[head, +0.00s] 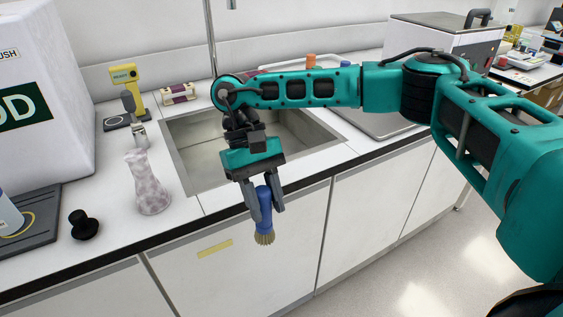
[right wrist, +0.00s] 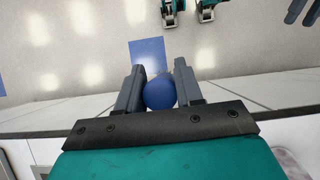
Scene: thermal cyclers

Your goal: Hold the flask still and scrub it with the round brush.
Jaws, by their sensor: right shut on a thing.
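The round brush (head: 265,216) has a blue handle and pale bristles that point down. My right gripper (head: 264,207) is shut on its handle and holds it in front of the counter edge, below the sink. In the right wrist view the rounded blue handle end (right wrist: 160,92) sits between the two fingers (right wrist: 160,90). The flask (head: 149,184) is marbled white and grey and stands upright on the counter, left of the sink and apart from the brush.
The sink (head: 203,165) is sunk into the counter behind my right gripper. A black knob-like object (head: 83,225) stands left of the flask. A yellow device (head: 126,92) stands behind it. A large white container (head: 45,130) fills the far left.

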